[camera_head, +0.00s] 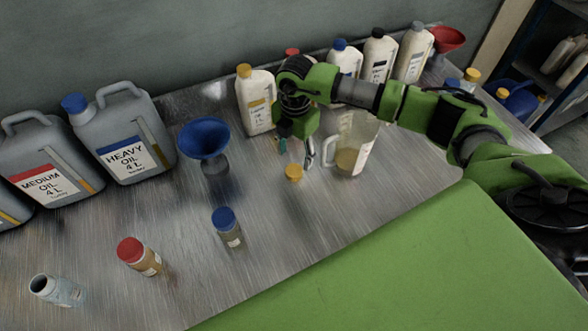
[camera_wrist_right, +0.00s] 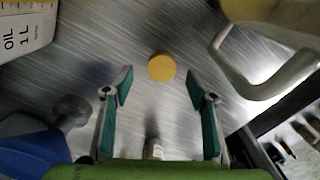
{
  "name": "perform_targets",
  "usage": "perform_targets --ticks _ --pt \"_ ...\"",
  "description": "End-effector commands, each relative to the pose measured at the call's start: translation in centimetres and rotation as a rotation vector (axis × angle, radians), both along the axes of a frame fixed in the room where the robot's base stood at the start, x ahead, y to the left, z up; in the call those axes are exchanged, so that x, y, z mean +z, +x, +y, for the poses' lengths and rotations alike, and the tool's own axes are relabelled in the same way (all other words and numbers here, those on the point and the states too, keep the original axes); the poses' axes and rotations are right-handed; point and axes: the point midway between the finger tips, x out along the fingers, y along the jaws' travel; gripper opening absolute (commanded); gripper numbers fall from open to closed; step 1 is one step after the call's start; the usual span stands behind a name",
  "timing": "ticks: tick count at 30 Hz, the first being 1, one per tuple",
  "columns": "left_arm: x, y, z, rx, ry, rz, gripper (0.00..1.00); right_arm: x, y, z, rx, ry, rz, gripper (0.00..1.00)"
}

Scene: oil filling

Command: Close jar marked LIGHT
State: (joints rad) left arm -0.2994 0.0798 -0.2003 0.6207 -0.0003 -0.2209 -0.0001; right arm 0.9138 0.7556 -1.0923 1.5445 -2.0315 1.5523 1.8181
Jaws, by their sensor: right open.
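A yellow lid (camera_head: 293,172) lies flat on the metal table; it also shows in the right wrist view (camera_wrist_right: 161,67). My right gripper (camera_head: 297,153) is open above the lid. In the wrist view the lid appears just beyond the gap between its fingertips (camera_wrist_right: 159,82), apart from both fingers. An uncapped jar (camera_head: 58,290) stands at the lower left of the head view; its label is too small to read. A red-lidded jar (camera_head: 140,257) and a blue-lidded jar (camera_head: 227,227) stand nearby. My left gripper is not in view.
A clear pitcher (camera_head: 352,145) stands right beside my right gripper; its handle looms in the wrist view (camera_wrist_right: 265,85). A blue funnel (camera_head: 204,139) and large grey canisters (camera_head: 125,135) stand left. Several white bottles (camera_head: 255,100) line the back. The table's front middle is clear.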

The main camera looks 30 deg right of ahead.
Motion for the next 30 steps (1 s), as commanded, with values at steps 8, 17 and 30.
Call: perform_targets --ticks 8,17,30 --pt "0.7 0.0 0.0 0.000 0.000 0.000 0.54 -0.6 -0.3 0.2 0.000 0.001 0.003 0.52" --pt "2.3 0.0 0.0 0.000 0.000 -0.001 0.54 -4.7 -0.7 0.7 -0.001 0.001 0.003 0.52" --pt "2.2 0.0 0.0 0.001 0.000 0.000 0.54 -5.2 -0.6 0.6 0.000 0.000 0.000 0.43"
